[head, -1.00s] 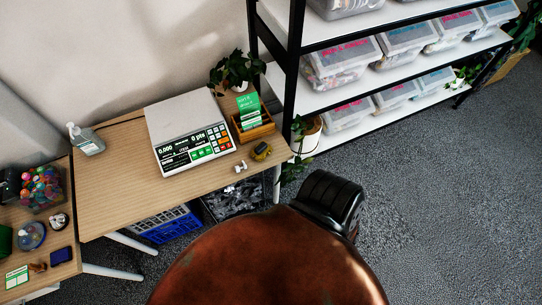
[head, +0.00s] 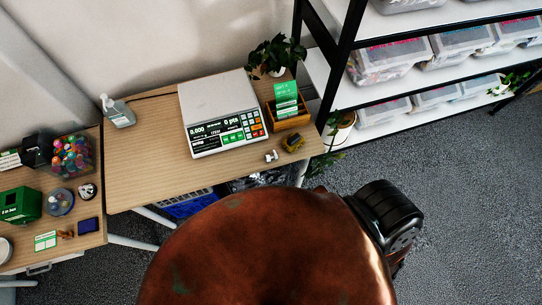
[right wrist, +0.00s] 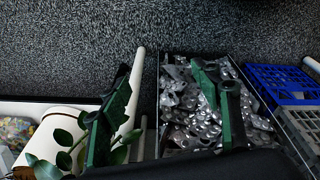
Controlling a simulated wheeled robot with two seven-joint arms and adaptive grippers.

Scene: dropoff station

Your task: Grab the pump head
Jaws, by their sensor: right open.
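A small whitish-grey piece (head: 271,156) lies on the wooden table in front of the scale; it may be the pump head, but it is too small to tell. A small yellow and dark item (head: 293,142) lies to its right. A clear bottle with a white pump top (head: 118,111) stands upright at the table's back left. My right gripper (right wrist: 163,82) has its green fingers spread apart and empty in the right wrist view, above a bin of metal parts (right wrist: 185,120). It does not show in the head view. My left gripper is not in view.
The scale (head: 222,118) fills the table's right part; a wooden card box (head: 288,118) and a plant (head: 272,54) stand beside it. The table's middle (head: 150,165) is clear. A shelf with plastic boxes (head: 388,60) stands right. A blue crate (right wrist: 282,84) is near the metal parts.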

